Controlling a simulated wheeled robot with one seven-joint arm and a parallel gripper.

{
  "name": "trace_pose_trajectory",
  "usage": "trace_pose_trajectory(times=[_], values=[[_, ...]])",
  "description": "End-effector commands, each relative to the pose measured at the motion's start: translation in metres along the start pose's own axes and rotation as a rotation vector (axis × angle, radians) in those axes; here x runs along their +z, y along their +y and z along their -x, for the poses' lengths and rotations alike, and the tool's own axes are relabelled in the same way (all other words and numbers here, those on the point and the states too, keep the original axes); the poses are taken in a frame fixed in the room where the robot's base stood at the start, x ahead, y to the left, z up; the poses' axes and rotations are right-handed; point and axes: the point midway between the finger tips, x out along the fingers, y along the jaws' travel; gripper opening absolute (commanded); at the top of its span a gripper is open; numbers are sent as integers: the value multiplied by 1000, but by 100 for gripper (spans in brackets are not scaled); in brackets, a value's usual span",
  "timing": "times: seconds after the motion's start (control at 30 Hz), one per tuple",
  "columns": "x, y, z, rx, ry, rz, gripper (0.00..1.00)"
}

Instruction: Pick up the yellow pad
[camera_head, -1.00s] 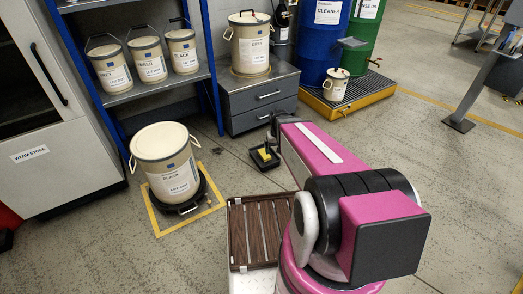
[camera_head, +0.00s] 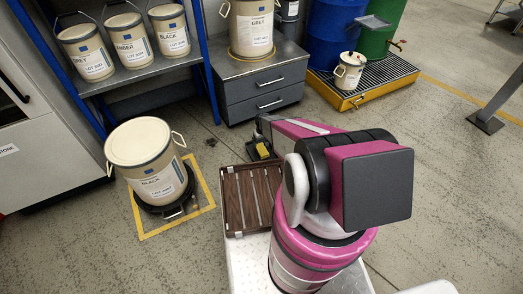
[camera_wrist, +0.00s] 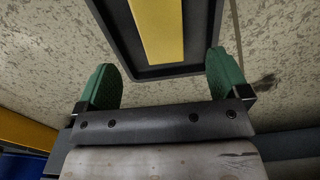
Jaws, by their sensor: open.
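The yellow pad (camera_wrist: 162,30) lies lengthwise in a shallow black tray (camera_wrist: 165,72) on the floor in the wrist view. The pad's far end is cut off by the top edge. My gripper (camera_wrist: 163,78) is open and empty. Its two green fingertips are spread wide, one on each side of the tray's near end, with the pad lined up between them. I cannot tell the height between them. In the head view the pad (camera_head: 262,150) is small, just beyond my slatted deck and partly hidden by my arm. The fingers are hidden there.
A grey drawer cabinet (camera_head: 262,92) stands behind the pad. A large cream drum (camera_head: 150,165) sits left in a yellow floor square. A yellow spill pallet (camera_head: 375,92) with drums and a small pail (camera_head: 350,70) is at the back right.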

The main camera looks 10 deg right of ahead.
Motion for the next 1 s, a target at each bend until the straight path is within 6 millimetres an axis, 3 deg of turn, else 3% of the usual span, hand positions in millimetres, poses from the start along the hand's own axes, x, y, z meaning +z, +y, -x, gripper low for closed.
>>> trace_pose_trajectory(times=[0.13,0.43,0.7,1.0], values=[[-2,0,-25,0,-2,0,94],[-3,0,-47,0,-1,0,94],[-6,0,-83,0,-1,-1,94],[-5,0,-88,0,0,-1,90]])
